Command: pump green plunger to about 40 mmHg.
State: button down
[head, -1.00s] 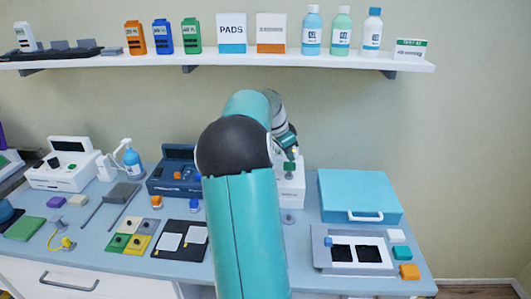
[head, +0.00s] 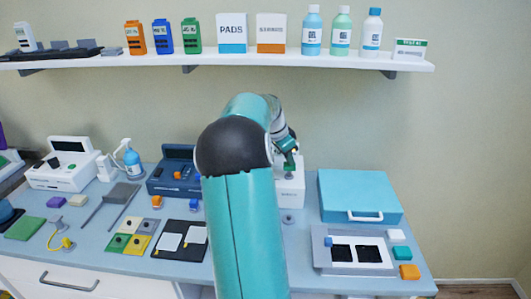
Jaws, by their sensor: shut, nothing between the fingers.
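The white pump unit (head: 291,194) stands on the bench just right of my arm, partly hidden behind it. The green plunger is at its top, right under my gripper (head: 289,162), and is mostly covered by it now. My gripper is shut and points down over the plunger, at or very close to its top; contact is too small to tell. No pressure reading can be made out.
A blue case (head: 360,190) stands right of the pump, with a grey tray (head: 318,257) in front of it. A dark blue device (head: 172,178) and a black mat (head: 165,252) lie left of my arm. A loaded shelf (head: 230,58) runs above the bench.

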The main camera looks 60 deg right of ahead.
jog(key=shift+f, duration=1.35)
jog(key=shift+r, duration=2.05)
jog(key=shift+r, duration=2.5)
